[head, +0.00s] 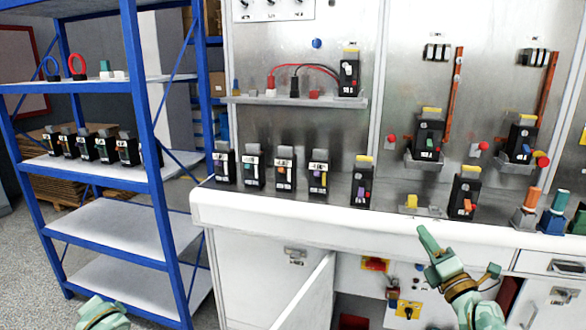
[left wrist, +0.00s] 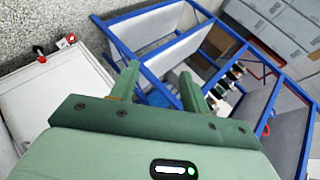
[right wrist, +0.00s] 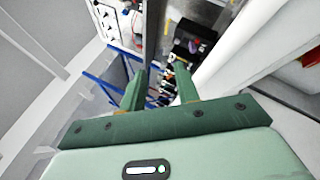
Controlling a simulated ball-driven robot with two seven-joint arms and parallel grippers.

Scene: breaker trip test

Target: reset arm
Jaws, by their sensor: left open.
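My right gripper (head: 424,232) is raised in front of the white counter's front edge at the right of the head view. In the right wrist view its two green fingers (right wrist: 160,76) stand apart with nothing between them. My left arm shows only as a green piece (head: 102,314) at the bottom left of the head view. In the left wrist view the left gripper's fingers (left wrist: 158,78) are apart and empty, with the blue shelving beyond them. Neither gripper touches anything that I can see.
The white counter (head: 290,212) carries several black breakers, one of them (head: 362,182) yellow-topped. A blue-framed shelf unit (head: 150,130) stands at the left with more breakers. A cabinet door (head: 305,300) appears swung open below the counter. Grey floor (head: 25,250) shows at far left.

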